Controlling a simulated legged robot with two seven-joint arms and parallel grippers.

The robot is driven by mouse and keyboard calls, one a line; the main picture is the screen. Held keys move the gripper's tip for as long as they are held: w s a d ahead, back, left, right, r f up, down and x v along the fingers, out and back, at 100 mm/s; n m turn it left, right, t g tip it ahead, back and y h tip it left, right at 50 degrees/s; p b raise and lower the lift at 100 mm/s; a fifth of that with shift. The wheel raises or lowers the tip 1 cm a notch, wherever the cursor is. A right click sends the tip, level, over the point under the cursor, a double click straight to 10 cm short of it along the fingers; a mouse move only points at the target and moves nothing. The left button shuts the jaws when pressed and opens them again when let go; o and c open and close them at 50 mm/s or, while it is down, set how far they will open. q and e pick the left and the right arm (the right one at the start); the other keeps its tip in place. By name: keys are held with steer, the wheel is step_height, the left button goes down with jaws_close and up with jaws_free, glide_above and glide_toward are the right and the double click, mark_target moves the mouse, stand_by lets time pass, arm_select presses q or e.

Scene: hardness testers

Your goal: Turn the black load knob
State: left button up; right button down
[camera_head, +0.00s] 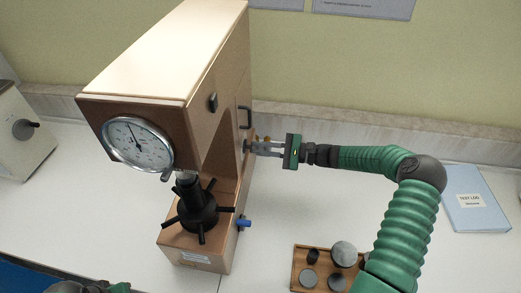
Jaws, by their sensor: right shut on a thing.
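The large copper-brown hardness tester (205,160) stands on the bench with a round dial on its front. The black load knob (247,146) is on its right side, small and mostly hidden by fingers. My right gripper (256,147) reaches in from the right and is shut on the knob, its fingers level against the tester's side. My left arm shows only as a green and dark piece (90,287) at the bottom left edge; its fingers cannot be made out.
A black spoked handwheel (197,210) and a blue lever (244,223) are low on the tester. A black handle (245,118) is just above my right gripper. A wooden tray (297,262) holds several discs. A blue test log (475,200) lies right. Another tester (20,150) stands left.

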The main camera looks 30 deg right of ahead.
steer(key=shift+f+n, duration=0.2)
steer(key=shift+n, duration=0.2)
steer(key=c, duration=1.7)
jaws_free()
steer(key=shift+c, duration=0.2)
steer(key=shift+o, duration=1.4)
steer(key=shift+w+a, duration=0.1)
steer(key=shift+w, duration=0.1)
steer(key=b+v, duration=0.2)
steer(key=v, duration=1.5)
steer(key=shift+f, duration=0.1)
